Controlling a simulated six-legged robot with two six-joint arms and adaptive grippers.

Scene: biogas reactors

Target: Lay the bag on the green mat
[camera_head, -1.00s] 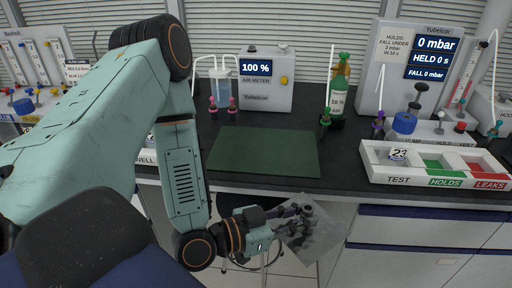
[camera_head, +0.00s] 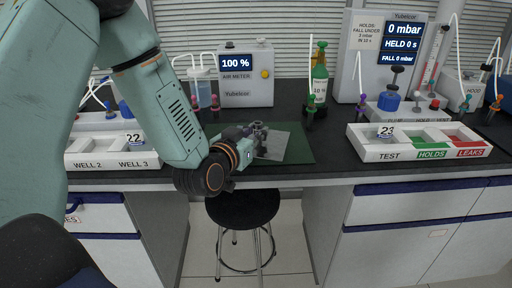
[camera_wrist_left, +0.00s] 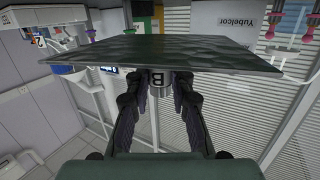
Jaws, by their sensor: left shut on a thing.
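The bag (camera_head: 275,147) is a flat, pale grey sheet in the head view, over the green mat (camera_head: 300,152). My left gripper (camera_head: 258,134) is shut on the bag's fitting at its left side. In the left wrist view the bag (camera_wrist_left: 150,52) is a dark, glossy sheet seen nearly edge-on, with a grey fitting marked B (camera_wrist_left: 156,80) between the fingers (camera_wrist_left: 157,95). The bag and gripper cover the middle of the mat. I cannot tell whether the bag touches it. My right gripper is not in view.
Behind the mat stand an air meter (camera_head: 246,75) and a green bottle (camera_head: 319,75). A white tray marked TEST, HOLDS and LEAKS (camera_head: 390,155) is to the right, a well tray (camera_head: 112,164) to the left. A black stool (camera_head: 243,208) stands below the bench edge.

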